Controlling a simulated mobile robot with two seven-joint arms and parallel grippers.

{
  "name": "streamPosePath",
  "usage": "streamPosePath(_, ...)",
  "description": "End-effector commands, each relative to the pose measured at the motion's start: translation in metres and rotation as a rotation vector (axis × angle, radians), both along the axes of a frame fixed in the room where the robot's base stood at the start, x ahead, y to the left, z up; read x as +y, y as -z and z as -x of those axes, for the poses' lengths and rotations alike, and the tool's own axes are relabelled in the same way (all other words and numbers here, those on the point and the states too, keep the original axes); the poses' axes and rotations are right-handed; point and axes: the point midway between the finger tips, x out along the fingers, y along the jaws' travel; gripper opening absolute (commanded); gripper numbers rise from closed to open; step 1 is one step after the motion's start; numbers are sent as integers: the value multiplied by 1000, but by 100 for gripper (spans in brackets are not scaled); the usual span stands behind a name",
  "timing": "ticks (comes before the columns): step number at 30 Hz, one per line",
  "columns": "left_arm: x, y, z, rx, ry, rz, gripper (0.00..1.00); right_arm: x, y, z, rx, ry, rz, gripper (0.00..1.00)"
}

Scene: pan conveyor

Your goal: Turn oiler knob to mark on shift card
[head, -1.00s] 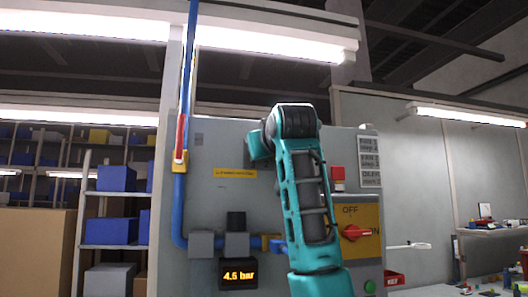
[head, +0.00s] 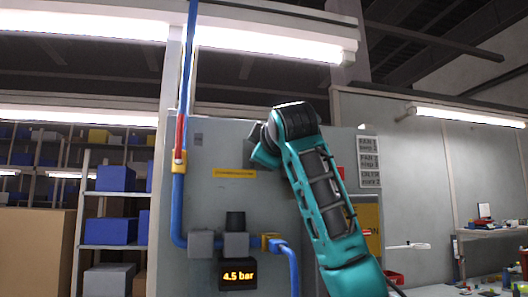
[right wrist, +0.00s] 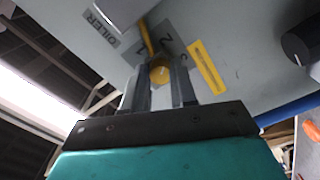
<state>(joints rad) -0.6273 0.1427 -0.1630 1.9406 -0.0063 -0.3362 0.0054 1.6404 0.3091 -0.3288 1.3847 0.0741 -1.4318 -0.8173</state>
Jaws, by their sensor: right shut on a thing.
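The oiler knob (right wrist: 159,72) is a yellow round knob on the grey cabinet, under a tag reading OILER (right wrist: 98,22). Digits 1, 2 and 3 are printed around it, and a yellow strip runs up from it between 1 and 2. My right gripper (right wrist: 160,88) is shut on the knob, one finger on each side. In the head view my right arm hides the knob and gripper. My left gripper is not in view.
A blue pipe (head: 178,215) with a red-and-yellow valve handle (head: 180,150) runs down the cabinet's left side. A display (head: 239,275) reads 4.5 bar. A blue hose (head: 291,265) hangs beside my arm. A black knob (right wrist: 302,45) is at the right in the wrist view.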

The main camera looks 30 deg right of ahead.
Motion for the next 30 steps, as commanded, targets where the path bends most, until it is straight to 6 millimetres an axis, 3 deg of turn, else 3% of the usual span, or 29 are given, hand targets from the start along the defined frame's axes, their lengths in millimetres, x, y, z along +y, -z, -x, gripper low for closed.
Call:
streamPosePath(9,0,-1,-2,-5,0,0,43,0,-1,0,22,-1,95,0)
streamPosePath(23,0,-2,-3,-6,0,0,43,1,-1,0,25,-1,105,0)
streamPosePath(24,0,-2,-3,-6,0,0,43,1,-1,0,25,-1,105,28)
streamPosePath(30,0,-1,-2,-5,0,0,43,0,-1,0,25,-1,104,48)
